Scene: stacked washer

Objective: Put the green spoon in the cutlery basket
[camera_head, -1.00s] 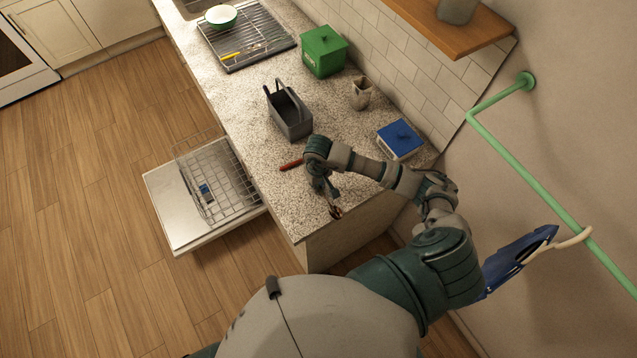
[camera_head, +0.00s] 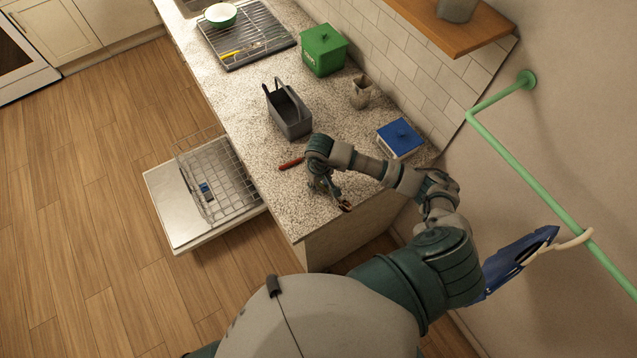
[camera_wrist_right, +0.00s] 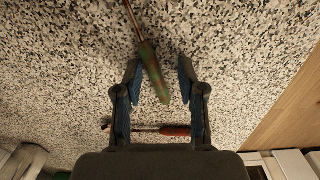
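The green spoon's handle (camera_wrist_right: 153,74) shows in the right wrist view, with its thin stem running up out of the picture. It lies between the fingers of my right gripper (camera_wrist_right: 157,85), with gaps on both sides. That gripper is open, low over the counter's near end; in the head view (camera_head: 338,196) the arm hides much of the spoon. The grey cutlery basket (camera_head: 290,113) stands on the counter beyond the gripper. I see nothing in it from here. My left gripper is out of view.
A red-handled utensil (camera_head: 291,163) lies left of the gripper; it also shows in the wrist view (camera_wrist_right: 174,131). A small vase (camera_head: 361,93), a blue-lidded box (camera_head: 400,138) and a green canister (camera_head: 323,50) stand near the wall. An open dishwasher rack (camera_head: 217,180) is below the counter.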

